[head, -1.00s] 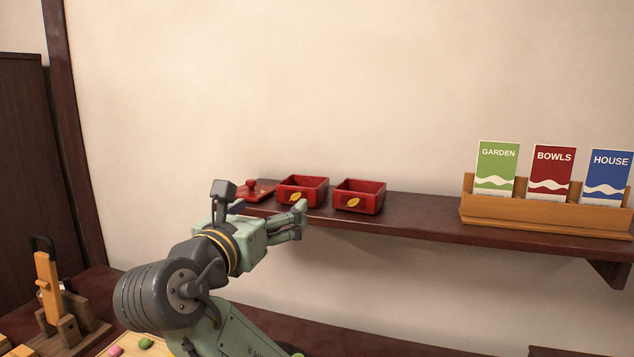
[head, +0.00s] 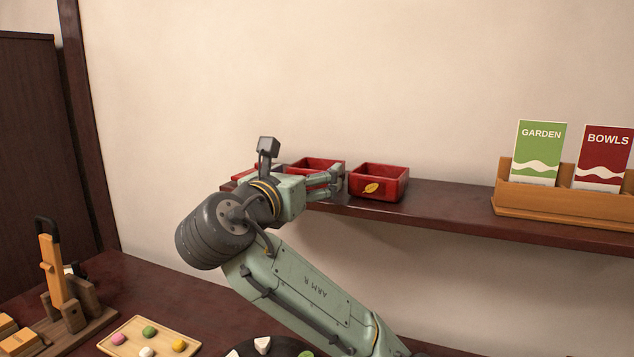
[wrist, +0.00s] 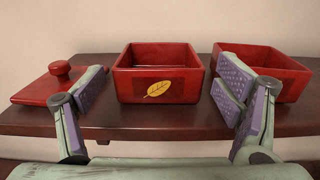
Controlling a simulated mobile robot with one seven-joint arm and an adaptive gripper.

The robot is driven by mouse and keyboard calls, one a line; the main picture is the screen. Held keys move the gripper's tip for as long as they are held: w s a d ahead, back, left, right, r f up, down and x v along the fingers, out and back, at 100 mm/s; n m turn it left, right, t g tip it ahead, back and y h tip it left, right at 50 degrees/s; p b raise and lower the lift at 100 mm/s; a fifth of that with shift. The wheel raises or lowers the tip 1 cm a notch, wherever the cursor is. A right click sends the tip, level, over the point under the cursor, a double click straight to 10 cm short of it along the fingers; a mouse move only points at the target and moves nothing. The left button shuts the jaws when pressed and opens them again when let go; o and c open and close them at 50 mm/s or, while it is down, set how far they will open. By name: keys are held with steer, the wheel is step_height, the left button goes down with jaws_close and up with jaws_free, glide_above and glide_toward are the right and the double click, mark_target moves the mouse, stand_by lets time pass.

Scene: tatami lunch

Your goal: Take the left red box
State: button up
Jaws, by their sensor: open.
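The left red box (wrist: 157,79), open-topped with a yellow leaf on its front, stands on the dark shelf. In the head view the left box (head: 318,164) is partly hidden behind my gripper (head: 333,181). In the wrist view my gripper (wrist: 160,105) is open and empty, its purple-padded fingers on either side of the left box's front. The box shows beyond the fingers, and I cannot tell whether it is between them. The right red box (head: 379,182) stands just to the right; in the wrist view the right finger partly covers it.
A red lid with a knob (wrist: 60,79) lies left of the left box, close to the left finger. The dark shelf (head: 450,212) runs right to a wooden card rack (head: 560,204). Below are a wooden tray with sweets (head: 130,346) and a wooden stand (head: 62,290).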

mark_target(317, 164)
steer(key=shift+p+x, duration=1.2)
steer(key=shift+x, duration=1.85)
steer(key=shift+r, duration=0.1)
steer(key=shift+c, duration=0.4)
steer(key=c, duration=0.9)
steer(key=shift+r, duration=0.1)
